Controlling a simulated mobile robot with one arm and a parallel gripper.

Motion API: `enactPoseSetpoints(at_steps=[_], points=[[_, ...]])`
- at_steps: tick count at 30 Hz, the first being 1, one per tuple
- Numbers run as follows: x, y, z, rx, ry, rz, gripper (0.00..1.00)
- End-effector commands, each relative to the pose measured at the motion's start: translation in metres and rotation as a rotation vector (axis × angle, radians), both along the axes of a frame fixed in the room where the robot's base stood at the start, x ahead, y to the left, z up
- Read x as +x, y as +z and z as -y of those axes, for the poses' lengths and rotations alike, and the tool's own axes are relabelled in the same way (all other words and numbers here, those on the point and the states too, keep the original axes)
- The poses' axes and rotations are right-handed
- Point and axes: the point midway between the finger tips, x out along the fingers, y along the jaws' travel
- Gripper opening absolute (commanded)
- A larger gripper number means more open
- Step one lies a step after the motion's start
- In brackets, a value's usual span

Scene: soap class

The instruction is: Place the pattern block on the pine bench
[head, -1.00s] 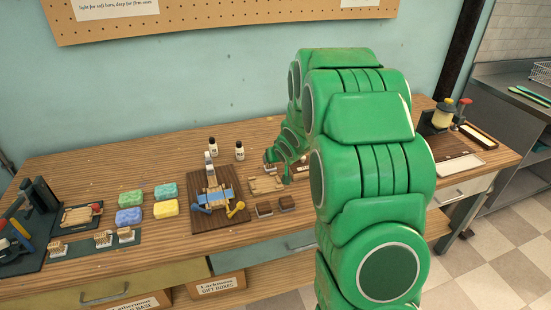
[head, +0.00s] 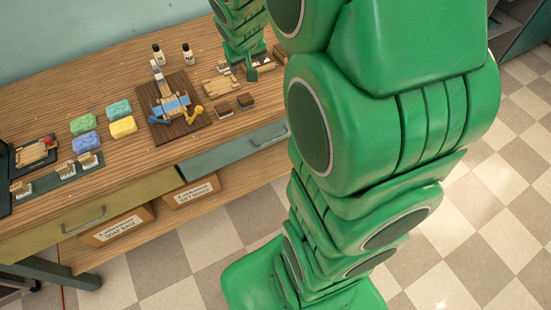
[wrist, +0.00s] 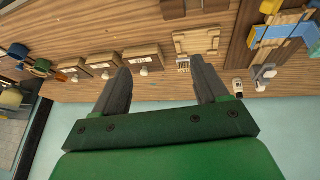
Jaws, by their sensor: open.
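The wooden bench (head: 120,150) has a striped top, with drawers in its front. I cannot tell for sure which piece is the pattern block. Candidates are two dark brown blocks (head: 245,100) at the front edge and a small pale ribbed block (head: 223,67) behind a light wooden tray (head: 212,87). The pale block also shows in the wrist view (wrist: 183,65), near one fingertip. My gripper (head: 251,72) is low over the bench top, right of that tray. In the wrist view my gripper (wrist: 160,74) is open, with nothing held between its fingers.
Several coloured soap bars (head: 122,127) lie left of a dark board (head: 178,125) with a blue-banded fixture. Two small bottles (head: 188,53) stand behind. Labelled boxes with white knobs (wrist: 145,58) line the bench in the wrist view. My arm hides the bench's right part in the head view.

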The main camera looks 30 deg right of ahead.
Motion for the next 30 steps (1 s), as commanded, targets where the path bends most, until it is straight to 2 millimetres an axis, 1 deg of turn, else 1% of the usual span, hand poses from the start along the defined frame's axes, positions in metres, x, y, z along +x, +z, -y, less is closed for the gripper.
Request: enactPoseSetpoints(at_steps=[1,3,7,14,24,27,30], points=[[-0.014,0.007,-0.004,0.000,-0.006,-0.019,0.73],[-0.037,0.015,-0.008,0.001,-0.013,-0.059,0.73],[-0.081,0.025,-0.018,0.009,-0.023,-0.138,0.73],[-0.161,0.040,-0.041,0.043,-0.024,-0.281,0.73],[-0.282,0.059,-0.082,0.123,0.019,-0.484,0.73],[-0.312,0.063,-0.091,0.145,0.035,-0.528,0.73],[-0.332,0.066,-0.099,0.164,0.049,-0.566,0.73]])
